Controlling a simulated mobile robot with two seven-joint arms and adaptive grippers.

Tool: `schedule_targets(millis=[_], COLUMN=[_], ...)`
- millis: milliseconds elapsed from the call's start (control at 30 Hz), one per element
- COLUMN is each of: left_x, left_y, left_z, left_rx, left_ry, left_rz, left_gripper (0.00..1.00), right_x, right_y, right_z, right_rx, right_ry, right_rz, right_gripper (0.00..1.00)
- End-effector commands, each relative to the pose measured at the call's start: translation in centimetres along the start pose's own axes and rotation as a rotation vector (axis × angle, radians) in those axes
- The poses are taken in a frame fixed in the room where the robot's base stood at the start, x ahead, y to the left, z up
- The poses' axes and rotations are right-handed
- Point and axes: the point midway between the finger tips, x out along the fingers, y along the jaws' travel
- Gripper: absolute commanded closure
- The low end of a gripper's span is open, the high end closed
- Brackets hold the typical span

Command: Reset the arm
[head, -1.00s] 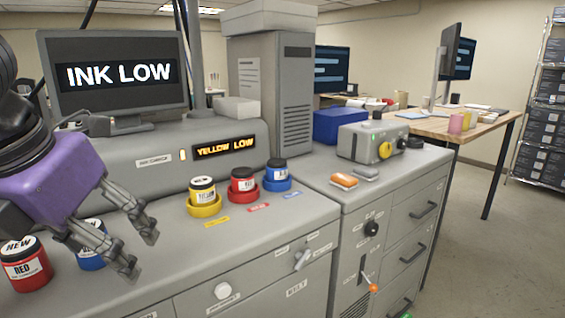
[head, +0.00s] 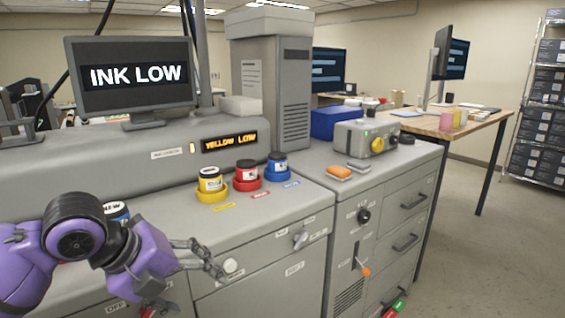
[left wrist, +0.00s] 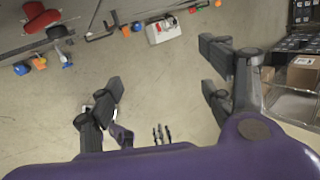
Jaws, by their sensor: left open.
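My left arm comes in from the left in the head view, purple with black joints. Its left gripper (head: 209,258) is open and empty, fingers pointing right, in front of the grey machine's counter (head: 255,215). In the left wrist view its two dark fingers (left wrist: 165,72) stand wide apart with bare floor between them. My arm partly covers a blue ink jar (head: 117,211). My right gripper cannot be made out in either view.
Yellow (head: 210,180), red (head: 247,176) and blue (head: 277,166) jars stand in matching holders. The monitor (head: 130,78) reads INK LOW; the machine's display (head: 229,141) reads YELLOW LOW. A wooden table (head: 450,128) stands at the back right. Floor at right is clear.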

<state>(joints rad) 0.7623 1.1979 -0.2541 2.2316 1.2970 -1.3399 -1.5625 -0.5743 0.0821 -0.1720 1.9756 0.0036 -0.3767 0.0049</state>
Motion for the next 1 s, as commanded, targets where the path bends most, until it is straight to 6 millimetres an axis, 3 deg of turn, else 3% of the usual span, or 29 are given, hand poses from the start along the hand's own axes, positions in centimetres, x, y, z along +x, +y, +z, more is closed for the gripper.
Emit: schedule_targets(millis=[33, 200, 367, 500, 733, 900, 1000], left_x=[2.9, 10.9, 16.6, 19.8, 21.1, 20.3, 20.0], left_y=[1.3, 6.2, 13.0, 20.2, 31.2, 35.5, 36.4], left_z=[-0.8, -2.5, -5.8, -10.2, -19.6, -24.6, -25.9], left_rx=[-0.138, -0.639, -1.112, -1.510, -2.045, -2.250, -2.298], left_ry=[0.022, 0.027, -0.002, -0.060, -0.214, -0.303, -0.325], left_rz=[-0.036, -0.157, -0.242, -0.308, -0.412, -0.466, -0.482], left_gripper=[0.27, 0.27, 0.27, 0.27, 0.27, 0.27, 0.27], right_x=[-0.1, -0.6, -0.8, -0.9, -1.1, -1.3, -1.4], right_y=[-0.1, -0.2, -0.1, -0.1, -0.1, -0.2, -0.2], right_z=[-0.2, 0.5, 0.4, 0.0, -0.7, -0.7, -0.6], right_rx=[0.000, 0.002, 0.000, -0.002, -0.002, 0.000, 0.000], right_ry=[0.001, -0.016, -0.017, -0.012, -0.003, -0.005, -0.008], right_rz=[-0.002, -0.003, -0.004, -0.006, -0.007, -0.008, -0.008], right_gripper=[0.60, 0.60, 0.60, 0.60, 0.60, 0.60, 0.60])
